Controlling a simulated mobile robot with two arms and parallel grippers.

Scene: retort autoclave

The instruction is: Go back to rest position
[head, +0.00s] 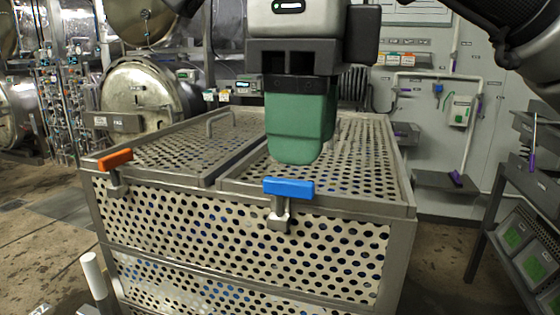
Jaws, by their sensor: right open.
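My right gripper (297,150) hangs pointing down in the upper middle of the head view, with green fingers under a grey and black body. It is open, with nothing seen between its fingers, which are seen side-on. It is in front of or over the right lid panel of a perforated metal basket (240,235); I cannot tell the exact gap. A blue-handled latch (289,187) sits on the basket's front rim, just below the fingertips in the picture and apart from them. My left gripper is not in view.
An orange-handled latch (115,160) sits at the basket's left front. A lid handle (222,122) stands up at the back left. Round autoclave doors (142,88) are behind at left. A dark rack with green-screened devices (535,250) stands at right. Floor shows on both sides.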

